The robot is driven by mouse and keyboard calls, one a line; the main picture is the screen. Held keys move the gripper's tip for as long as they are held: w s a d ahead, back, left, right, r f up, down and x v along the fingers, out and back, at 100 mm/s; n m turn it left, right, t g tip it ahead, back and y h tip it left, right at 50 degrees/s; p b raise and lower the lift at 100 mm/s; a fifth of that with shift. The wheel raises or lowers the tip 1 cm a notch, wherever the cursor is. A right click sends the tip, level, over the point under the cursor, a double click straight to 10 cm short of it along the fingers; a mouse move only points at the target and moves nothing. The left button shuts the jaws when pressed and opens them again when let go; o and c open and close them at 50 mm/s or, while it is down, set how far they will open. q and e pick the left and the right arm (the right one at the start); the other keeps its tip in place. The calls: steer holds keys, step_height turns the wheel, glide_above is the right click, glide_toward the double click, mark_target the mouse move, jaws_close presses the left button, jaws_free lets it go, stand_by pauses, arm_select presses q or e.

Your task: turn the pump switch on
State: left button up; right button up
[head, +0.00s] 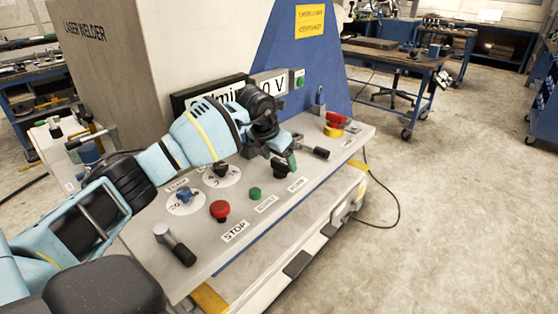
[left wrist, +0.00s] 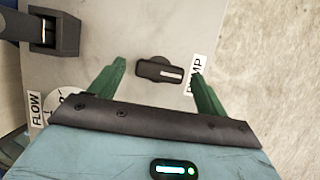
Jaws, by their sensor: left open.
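The pump switch is a black rotary knob (head: 280,169) on the grey control panel (head: 325,170) of the laser welder. In the left wrist view the knob (left wrist: 158,70) has a bar-shaped handle with a white mark pointing right, toward the partly hidden PUMP label (left wrist: 197,70). My left gripper (head: 286,158) is open just above the knob. In the left wrist view its two green fingers (left wrist: 157,68) stand on either side of the knob, with gaps on both sides. My right gripper is not in view.
A red STOP button (head: 220,210), a green button (head: 255,193), a blue knob (head: 184,194) and a lever (head: 176,245) sit nearby. Another black-handled lever (head: 313,148) lies close to the gripper. A red-and-yellow switch (head: 336,122) is at the far right.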

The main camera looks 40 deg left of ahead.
arm_select(q)
steer(key=shift+w+f, duration=0.15)
steer(key=shift+f, duration=0.25)
steer(key=c, duration=1)
